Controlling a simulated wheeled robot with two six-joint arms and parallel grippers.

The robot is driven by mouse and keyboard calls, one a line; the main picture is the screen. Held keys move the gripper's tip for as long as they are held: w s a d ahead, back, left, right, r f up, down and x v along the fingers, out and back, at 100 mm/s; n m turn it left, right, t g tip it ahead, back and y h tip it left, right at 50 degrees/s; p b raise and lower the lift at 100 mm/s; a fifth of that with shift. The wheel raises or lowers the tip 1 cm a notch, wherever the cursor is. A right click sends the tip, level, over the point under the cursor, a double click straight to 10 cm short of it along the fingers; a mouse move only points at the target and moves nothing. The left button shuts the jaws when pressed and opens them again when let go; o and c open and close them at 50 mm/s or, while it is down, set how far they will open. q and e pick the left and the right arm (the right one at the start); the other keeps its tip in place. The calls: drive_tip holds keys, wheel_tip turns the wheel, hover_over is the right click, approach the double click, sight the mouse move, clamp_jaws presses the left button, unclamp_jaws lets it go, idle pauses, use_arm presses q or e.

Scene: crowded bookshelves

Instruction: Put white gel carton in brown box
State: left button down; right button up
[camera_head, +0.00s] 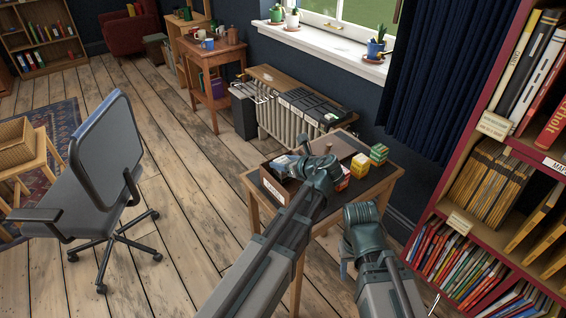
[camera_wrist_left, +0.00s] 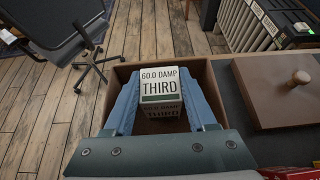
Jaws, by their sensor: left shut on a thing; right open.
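A white carton (camera_wrist_left: 160,88) with a dark green band and the words "60.0 DAMP THIRD" is between the fingers of my left gripper (camera_wrist_left: 162,98) in the left wrist view. My left gripper is shut on it. The carton is over the open brown box (camera_wrist_left: 213,92), whose walls surround it in that view; I cannot tell whether it touches the bottom. In the head view the brown box (camera_head: 273,188) stands at the left of the small table, partly hidden by my left gripper (camera_head: 312,160). My right gripper (camera_head: 362,213) is open and empty in front of the table.
A brown lid with a round knob (camera_wrist_left: 285,92) lies right of the box. A yellow carton (camera_head: 360,166) and a green-and-yellow carton (camera_head: 379,154) stand at the table's right. A red bookshelf (camera_head: 440,205) is close on the right. An office chair (camera_head: 105,155) stands left.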

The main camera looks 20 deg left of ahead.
use_arm(q)
drive_tip(key=shift+f, duration=0.15)
drive_tip(key=shift+c, duration=1)
unclamp_jaws()
